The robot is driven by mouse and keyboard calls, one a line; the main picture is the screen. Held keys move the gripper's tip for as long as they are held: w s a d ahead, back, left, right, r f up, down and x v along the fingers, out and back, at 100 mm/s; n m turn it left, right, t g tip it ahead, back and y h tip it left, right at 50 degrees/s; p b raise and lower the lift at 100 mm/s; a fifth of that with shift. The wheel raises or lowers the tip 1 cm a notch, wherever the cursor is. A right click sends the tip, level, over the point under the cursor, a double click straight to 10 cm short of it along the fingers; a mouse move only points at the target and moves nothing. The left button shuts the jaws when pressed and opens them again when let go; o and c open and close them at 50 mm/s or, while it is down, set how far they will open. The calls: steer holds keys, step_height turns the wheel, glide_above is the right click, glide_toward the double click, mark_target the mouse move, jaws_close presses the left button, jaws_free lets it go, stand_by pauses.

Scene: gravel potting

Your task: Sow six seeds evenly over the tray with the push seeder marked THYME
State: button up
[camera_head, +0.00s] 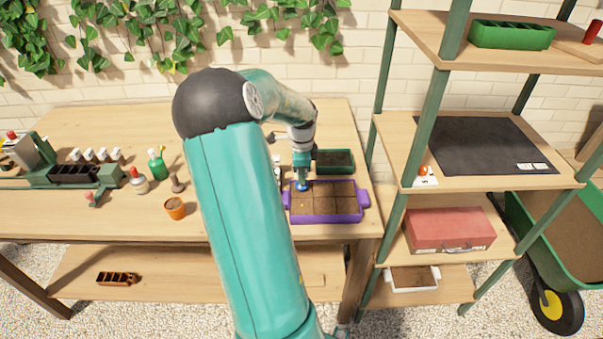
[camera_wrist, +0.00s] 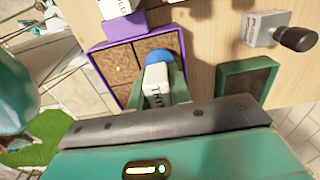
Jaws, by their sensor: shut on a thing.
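A purple tray (camera_head: 326,217) with soil-filled compartments stands near the right front of the bench. It also shows in the wrist view (camera_wrist: 106,48). My gripper (camera_head: 301,174) is over the tray's left part. In the wrist view my gripper (camera_wrist: 163,80) is shut on a white push seeder (camera_wrist: 156,78) with a blue end (camera_wrist: 158,58). Its label is partly hidden; the visible letters fit THYME. The blue end is over the soil; I cannot tell if it touches. A small yellow speck (camera_wrist: 118,68), perhaps a seed, lies on one compartment's soil.
A dark green tray (camera_head: 335,157) stands just behind the purple one. A grey block with a black knob (camera_wrist: 297,38) lies nearby. A terracotta pot (camera_head: 175,208) and bottles (camera_head: 156,165) stand to the left. A wooden shelf (camera_head: 440,175) rises at the right.

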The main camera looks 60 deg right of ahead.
steer(key=shift+f, duration=0.7)
stand_by(0.8)
steer(key=shift+r, duration=1.55)
steer(key=shift+a, duration=0.1)
